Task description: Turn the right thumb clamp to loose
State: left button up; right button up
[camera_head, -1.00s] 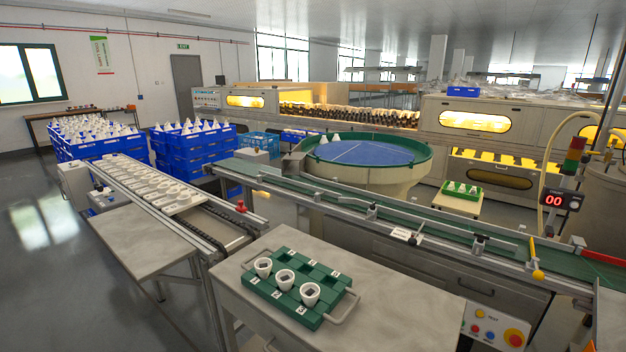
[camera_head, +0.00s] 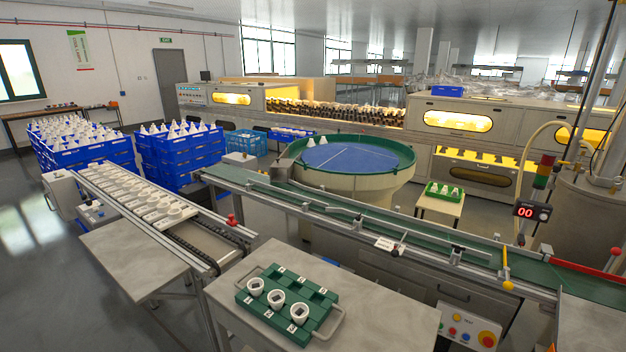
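Neither of my grippers is in view. Small dark clamp-like brackets sit along the guide rail on the near side of the green conveyor (camera_head: 330,212). One is at the left (camera_head: 357,221), one is beside a small white label (camera_head: 385,243), and the rightmost bracket (camera_head: 456,256) is further along. They are too small to tell which is the right thumb clamp or whether any is tight or loose. Nothing touches them.
A grey table (camera_head: 375,315) in front bears a green tray (camera_head: 318,318) with three white cups. Right of the brackets are a yellow-tipped lever (camera_head: 507,270), a red-handled lever (camera_head: 613,262) and a counter reading 00 (camera_head: 531,211). A control panel (camera_head: 468,328) sits below the conveyor.

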aim_at(458, 248)
jog(key=l, duration=0.6)
jog(key=k+l+u, duration=0.1)
jog(key=l, duration=0.5)
jog(key=k+l, duration=0.1)
jog(key=l, duration=0.5)
jog(key=l+u, duration=0.1)
jog(key=l, duration=0.5)
jog(key=k+l, duration=0.15)
jog(key=l, duration=0.4)
jog(key=u, duration=0.05)
